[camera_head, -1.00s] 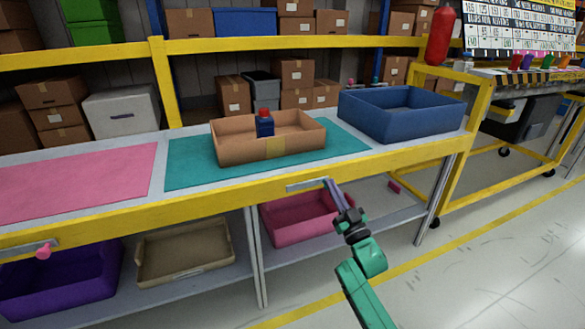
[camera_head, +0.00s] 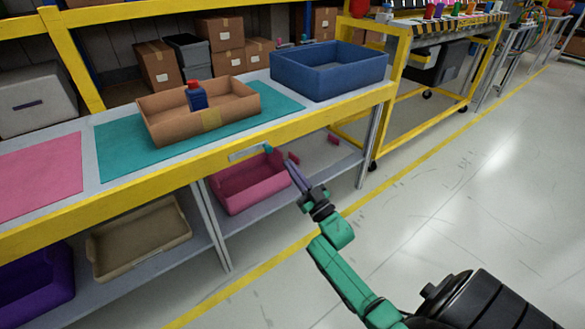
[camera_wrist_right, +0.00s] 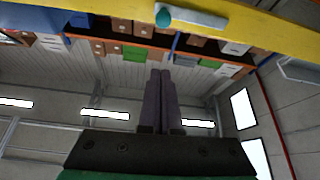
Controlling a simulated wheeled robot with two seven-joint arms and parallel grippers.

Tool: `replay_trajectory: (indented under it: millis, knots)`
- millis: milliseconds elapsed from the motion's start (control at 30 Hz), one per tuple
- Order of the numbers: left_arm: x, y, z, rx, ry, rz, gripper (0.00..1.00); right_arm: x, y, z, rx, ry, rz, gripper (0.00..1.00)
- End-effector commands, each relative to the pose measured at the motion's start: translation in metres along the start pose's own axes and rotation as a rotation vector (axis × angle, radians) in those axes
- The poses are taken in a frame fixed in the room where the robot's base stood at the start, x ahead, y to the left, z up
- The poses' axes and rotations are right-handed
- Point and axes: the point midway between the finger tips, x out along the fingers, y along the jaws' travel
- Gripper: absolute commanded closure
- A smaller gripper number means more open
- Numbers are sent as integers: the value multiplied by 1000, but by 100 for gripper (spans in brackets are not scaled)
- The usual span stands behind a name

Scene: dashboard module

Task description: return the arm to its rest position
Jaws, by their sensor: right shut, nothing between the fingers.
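My right arm is green with a dark wrist. Its gripper (camera_head: 293,172) is in front of the workbench's yellow front edge (camera_head: 190,162), over the lower shelf in the head view. In the right wrist view the two grey-purple fingers (camera_wrist_right: 160,95) lie together, shut and empty. They point toward the yellow beam, with a pale handle with a teal end (camera_wrist_right: 190,18) beyond their tips. That handle (camera_head: 250,152) also shows on the bench's front edge in the head view. My left gripper is out of view.
On the bench stand a cardboard tray (camera_head: 160,130) holding a blue bottle with a red cap (camera_head: 196,97), and a blue bin (camera_head: 330,88). A pink bin (camera_head: 240,203), a tan bin (camera_head: 130,255) and a purple bin (camera_head: 35,290) sit below. The floor at right is clear.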

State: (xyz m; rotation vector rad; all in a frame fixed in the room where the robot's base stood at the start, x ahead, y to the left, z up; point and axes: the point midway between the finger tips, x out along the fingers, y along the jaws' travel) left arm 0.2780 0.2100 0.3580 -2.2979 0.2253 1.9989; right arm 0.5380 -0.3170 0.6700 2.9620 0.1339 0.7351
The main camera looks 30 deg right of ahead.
Motion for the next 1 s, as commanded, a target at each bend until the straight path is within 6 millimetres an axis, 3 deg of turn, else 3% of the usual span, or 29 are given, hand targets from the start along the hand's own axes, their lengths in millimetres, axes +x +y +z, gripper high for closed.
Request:
replay_trajectory:
  millis: [567,667,767,867,900,1000]
  knots:
    - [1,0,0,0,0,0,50,-4,0,1,1,-3,1,100]
    - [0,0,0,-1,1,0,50,-9,-6,18,9,-90,7,100]
    - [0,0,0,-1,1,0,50,-32,-22,67,29,-340,21,100]
    - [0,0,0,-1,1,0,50,-86,-51,125,52,-701,19,100]
    - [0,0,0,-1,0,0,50,-112,-63,143,58,-841,11,100]
    - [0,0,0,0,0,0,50,-175,-90,168,69,-1134,-17,100]
